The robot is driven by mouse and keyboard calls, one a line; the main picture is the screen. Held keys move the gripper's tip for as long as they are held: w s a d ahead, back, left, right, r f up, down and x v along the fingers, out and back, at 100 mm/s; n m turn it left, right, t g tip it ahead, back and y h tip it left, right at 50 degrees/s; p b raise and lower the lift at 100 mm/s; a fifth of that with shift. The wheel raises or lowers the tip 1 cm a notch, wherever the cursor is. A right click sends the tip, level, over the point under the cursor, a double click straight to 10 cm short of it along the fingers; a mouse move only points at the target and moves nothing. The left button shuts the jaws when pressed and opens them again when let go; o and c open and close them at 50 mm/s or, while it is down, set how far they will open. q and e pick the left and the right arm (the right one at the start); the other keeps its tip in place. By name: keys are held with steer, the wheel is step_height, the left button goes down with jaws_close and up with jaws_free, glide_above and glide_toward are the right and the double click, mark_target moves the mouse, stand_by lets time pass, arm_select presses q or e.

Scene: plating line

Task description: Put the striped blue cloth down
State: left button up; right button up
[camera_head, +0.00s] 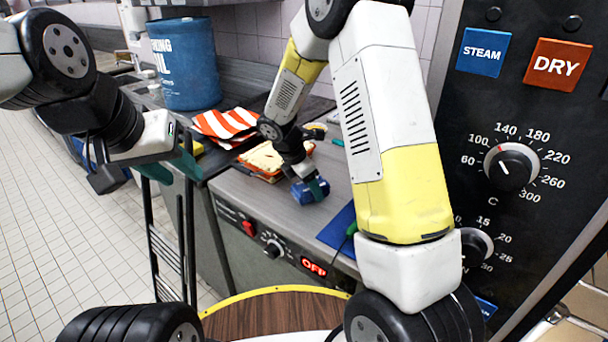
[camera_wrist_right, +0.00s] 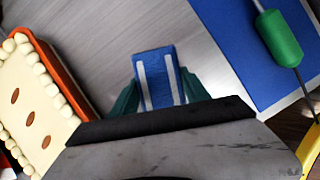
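The striped blue cloth (camera_wrist_right: 157,72), folded into a small block with white stripes, is between the green fingers of my right gripper (camera_wrist_right: 160,92) in the right wrist view. In the head view the cloth (camera_head: 305,193) shows as a small blue block at the tip of my right gripper (camera_head: 313,188), low over the metal counter (camera_head: 285,215). I cannot tell whether it touches the counter. My left gripper (camera_head: 172,168) is off to the left, near the counter's left end. Its green fingers are apart and hold nothing that I can see.
A cake-like item with a cream top (camera_wrist_right: 28,105) lies left of the cloth. A blue mat (camera_wrist_right: 240,45) with a green-handled tool (camera_wrist_right: 278,38) lies to the right. A red-striped cloth (camera_head: 225,124) and a blue drum (camera_head: 185,65) are farther back. Bare counter surrounds the cloth.

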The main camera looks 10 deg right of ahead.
steer(key=o, duration=0.4)
steer(key=shift+r, duration=0.15)
steer(key=v, duration=1.2)
